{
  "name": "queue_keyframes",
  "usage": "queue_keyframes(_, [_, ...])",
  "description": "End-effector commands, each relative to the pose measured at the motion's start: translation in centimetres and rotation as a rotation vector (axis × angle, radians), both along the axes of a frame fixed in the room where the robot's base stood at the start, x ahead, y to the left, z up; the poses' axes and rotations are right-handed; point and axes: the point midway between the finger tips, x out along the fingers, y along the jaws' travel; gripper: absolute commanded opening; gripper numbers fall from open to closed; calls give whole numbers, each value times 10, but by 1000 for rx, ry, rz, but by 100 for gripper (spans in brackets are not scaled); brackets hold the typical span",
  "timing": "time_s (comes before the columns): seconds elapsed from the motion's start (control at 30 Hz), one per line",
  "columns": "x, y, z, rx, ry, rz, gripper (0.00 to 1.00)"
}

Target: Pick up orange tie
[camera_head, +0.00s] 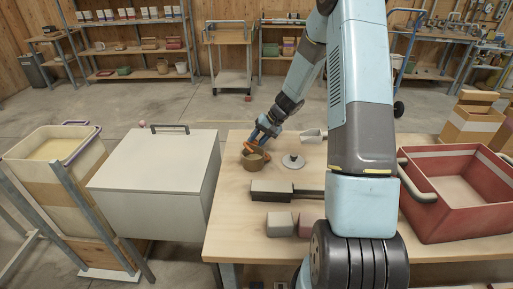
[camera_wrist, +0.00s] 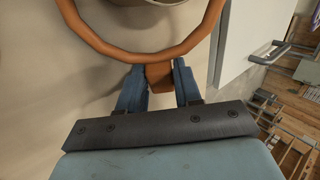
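The orange tie is a ring with a small block-like tab. In the wrist view its ring (camera_wrist: 140,56) arches across the top, and the tab sits between the two blue fingers of my gripper (camera_wrist: 159,76). The fingers appear to touch the tab on both sides. The ring's far part is cut off in the wrist view. Whether the tie touches the pot is unclear.
On the table (camera_head: 232,220) are a round lid (camera_head: 293,161), a white scoop (camera_head: 313,136), a dark-handled tool (camera_head: 285,192) and small blocks (camera_head: 280,224). A red bin (camera_head: 455,205) stands right. A white chest (camera_head: 155,180) stands left of the table.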

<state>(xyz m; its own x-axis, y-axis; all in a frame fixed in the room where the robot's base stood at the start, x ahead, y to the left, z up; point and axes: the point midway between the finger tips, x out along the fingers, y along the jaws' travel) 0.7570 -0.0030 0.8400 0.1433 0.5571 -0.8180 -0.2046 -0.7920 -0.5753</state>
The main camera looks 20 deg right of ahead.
Motion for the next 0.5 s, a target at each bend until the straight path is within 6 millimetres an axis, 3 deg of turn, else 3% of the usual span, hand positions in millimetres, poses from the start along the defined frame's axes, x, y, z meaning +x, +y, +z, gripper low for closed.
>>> queue_keyframes(0.23, [0, -1, 0, 0, 1, -1, 0])
queue_keyframes(0.5, [0, -1, 6, 0, -1, -1, 0])
